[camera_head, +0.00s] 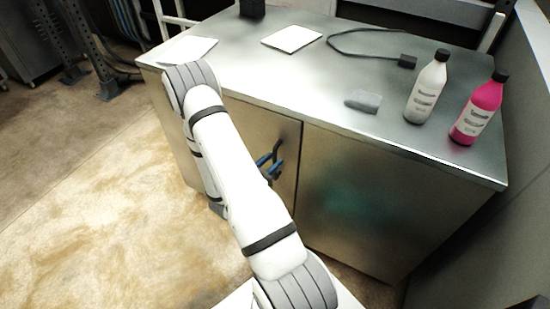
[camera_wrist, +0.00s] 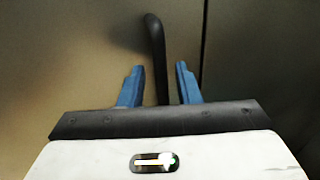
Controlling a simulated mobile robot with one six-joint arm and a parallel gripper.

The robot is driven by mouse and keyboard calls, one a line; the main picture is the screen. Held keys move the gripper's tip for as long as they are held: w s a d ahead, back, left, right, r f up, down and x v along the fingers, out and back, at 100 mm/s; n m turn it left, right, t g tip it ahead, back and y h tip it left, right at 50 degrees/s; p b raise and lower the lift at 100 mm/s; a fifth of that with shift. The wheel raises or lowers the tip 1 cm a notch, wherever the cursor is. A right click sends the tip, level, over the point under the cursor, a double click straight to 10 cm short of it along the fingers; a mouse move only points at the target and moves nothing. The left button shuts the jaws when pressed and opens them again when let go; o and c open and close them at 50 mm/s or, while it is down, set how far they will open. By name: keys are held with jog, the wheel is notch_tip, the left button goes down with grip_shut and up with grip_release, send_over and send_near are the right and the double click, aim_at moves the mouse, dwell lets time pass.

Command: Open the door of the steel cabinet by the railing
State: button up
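The steel cabinet (camera_head: 345,190) stands in front of me, with a flat steel top. Its left door (camera_head: 285,128) is closed, and a vertical seam divides it from the right front panel. A dark bar handle (camera_wrist: 155,40) stands upright on the door, left of the seam. My gripper (camera_wrist: 159,68) is open, with one blue finger on each side of the handle's lower part. Gaps show between the handle and both fingers. In the head view, the blue fingers of my gripper (camera_head: 267,163) are at the handle, and my arm covers much of the door's left part.
On the cabinet top are a white-grey bottle (camera_head: 427,88), a pink bottle (camera_head: 478,110), a grey cloth-like item (camera_head: 363,101), a black cable (camera_head: 365,55) and paper sheets (camera_head: 291,39). A wall (camera_head: 515,150) stands close at the right. The floor (camera_head: 90,215) at left is clear.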

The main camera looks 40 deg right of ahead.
jog(key=shift+w+d, duration=0.2)
jog(key=shift+d, duration=0.75)
jog(key=shift+c, duration=0.2)
grip_shut()
